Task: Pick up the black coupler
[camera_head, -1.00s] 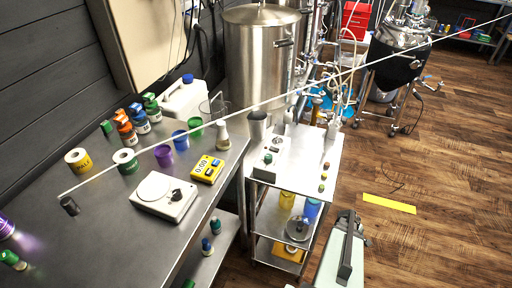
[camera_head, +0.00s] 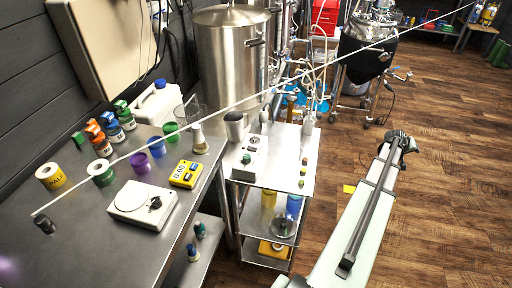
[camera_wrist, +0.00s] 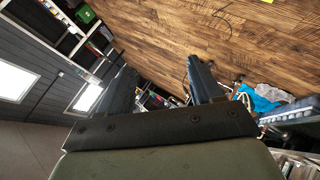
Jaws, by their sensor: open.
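A small black cylinder (camera_head: 44,224), which may be the black coupler, stands on the left of the steel table near the lower end of a long thin white line. I cannot tell for sure what it is. My gripper (camera_wrist: 165,82) is open and empty in the wrist view, with its two dark fingers apart over the wooden floor. In the head view my arm reaches out over the floor right of the cart, far from the black cylinder. The wrist view shows no coupler.
The steel table (camera_head: 95,250) also holds a white scale (camera_head: 128,199), a yellow timer (camera_head: 186,174), tape rolls and several bottles. A steel cart (camera_head: 270,175) with a control box (camera_head: 249,160) and small coloured pieces stands between table and arm. Floor (camera_head: 440,180) at right is open.

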